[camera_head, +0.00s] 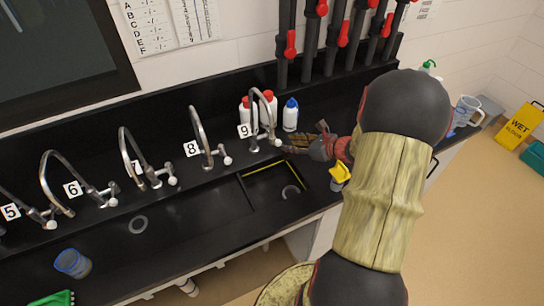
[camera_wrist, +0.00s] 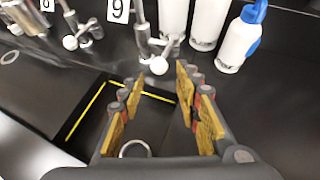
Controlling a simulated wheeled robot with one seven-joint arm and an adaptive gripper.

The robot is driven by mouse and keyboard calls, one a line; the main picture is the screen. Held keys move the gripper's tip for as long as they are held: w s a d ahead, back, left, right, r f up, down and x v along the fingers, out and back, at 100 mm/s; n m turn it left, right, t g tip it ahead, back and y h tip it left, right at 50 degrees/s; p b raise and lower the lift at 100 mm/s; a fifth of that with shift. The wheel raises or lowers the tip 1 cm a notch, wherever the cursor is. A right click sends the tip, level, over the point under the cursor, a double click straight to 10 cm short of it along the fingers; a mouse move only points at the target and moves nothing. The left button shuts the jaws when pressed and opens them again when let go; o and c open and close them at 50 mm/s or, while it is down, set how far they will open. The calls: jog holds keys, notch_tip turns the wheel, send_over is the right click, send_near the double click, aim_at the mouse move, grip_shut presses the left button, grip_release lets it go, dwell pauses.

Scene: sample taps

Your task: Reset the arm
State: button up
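My arm reaches in from the lower right in the head view, and my gripper (camera_head: 303,140) is close to the right of tap 9 (camera_head: 253,110), above the right end of the counter. In the wrist view my gripper (camera_wrist: 158,85) is open, with its two yellow-padded fingers apart and nothing between them. The white knob (camera_wrist: 158,66) of tap 9 shows just beyond the gap between the fingertips. I cannot tell whether a fingertip touches the tap. My forearm hides part of the counter's right end in the head view.
Bottles with red caps (camera_head: 246,110) and a blue-capped bottle (camera_head: 291,115) stand behind tap 9. Tap 8 (camera_head: 199,135) and other taps line the counter to the left. A sink (camera_head: 275,190) lies below my gripper.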

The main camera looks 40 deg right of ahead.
dwell(0.6)
jog(key=s+a+r+n+g+y, duration=0.1)
jog(key=s+a+n+g+y, duration=0.2)
jog(key=s+a+n+g, duration=0.75)
jog(key=s+a+r+n+t+h, duration=0.2)
jog(key=s+a+r+n, duration=0.1)
jog(key=a+r+n, duration=0.6)
jog(key=s+a+r+n+t+h, duration=0.2)
jog(key=s+a+r+n, duration=0.2)
jog(key=a+r+n, duration=0.5)
jog(key=shift+a+n+h+b, duration=0.4)
jog(key=shift+a+n, duration=1.35)
jog(key=shift+n, duration=1.1)
